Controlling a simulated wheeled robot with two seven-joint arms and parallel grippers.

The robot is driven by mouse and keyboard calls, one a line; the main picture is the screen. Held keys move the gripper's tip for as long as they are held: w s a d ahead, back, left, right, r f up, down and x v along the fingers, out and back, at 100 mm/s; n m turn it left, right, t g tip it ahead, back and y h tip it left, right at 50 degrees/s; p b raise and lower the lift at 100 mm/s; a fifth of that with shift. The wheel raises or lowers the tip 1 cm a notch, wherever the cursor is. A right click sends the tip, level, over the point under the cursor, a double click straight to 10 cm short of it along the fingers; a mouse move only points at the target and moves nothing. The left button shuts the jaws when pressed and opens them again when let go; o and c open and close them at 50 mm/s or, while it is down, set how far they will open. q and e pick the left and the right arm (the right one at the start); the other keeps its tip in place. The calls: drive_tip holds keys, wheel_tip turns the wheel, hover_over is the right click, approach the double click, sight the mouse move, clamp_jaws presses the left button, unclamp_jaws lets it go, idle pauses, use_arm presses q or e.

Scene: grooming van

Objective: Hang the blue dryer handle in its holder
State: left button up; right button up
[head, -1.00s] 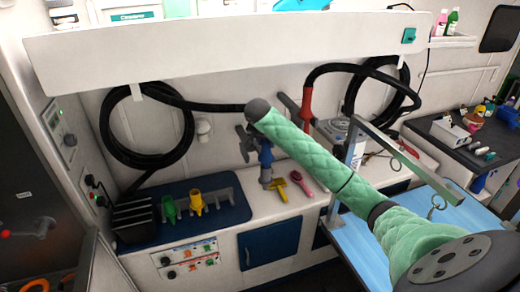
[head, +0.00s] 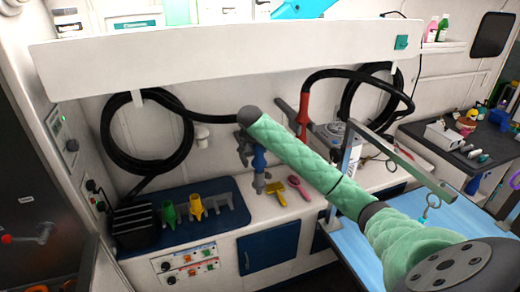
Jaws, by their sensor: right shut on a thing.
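The blue dryer handle (head: 259,159) is upright in front of the back wall, above the counter, with its grey lower end pointing down. The black hose from the left coil runs toward its top. My right gripper (head: 255,143) is shut on it, mostly hidden behind my green-sleeved wrist. A grey bracket-like part (head: 242,148) shows just left of the blue handle. It looks like the holder, but I cannot tell whether the handle touches it or is seated in it. My left gripper is not in view.
A red dryer handle (head: 303,112) hangs to the right with its own hose. Below, the counter holds a yellow brush (head: 275,193), a pink brush (head: 298,188) and a dark blue mat (head: 232,217) with nozzles. A long white overhead cabinet (head: 220,62) is above. A blue-topped table (head: 355,250) stands at right.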

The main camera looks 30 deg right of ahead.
drive_tip(key=w+d, duration=0.2)
drive_tip(key=w, duration=0.8)
drive_tip(key=shift+w+d+f, duration=0.3)
drive_tip(key=shift+d+f, duration=0.05)
drive_tip(key=shift+f, duration=0.05)
idle(0.5)
idle(1.0)
drive_tip(key=shift+f, duration=0.6)
idle(0.6)
drive_tip(key=o, duration=1.8)
drive_tip(key=shift+f, duration=0.1)
drive_tip(key=v, duration=1)
idle(0.7)
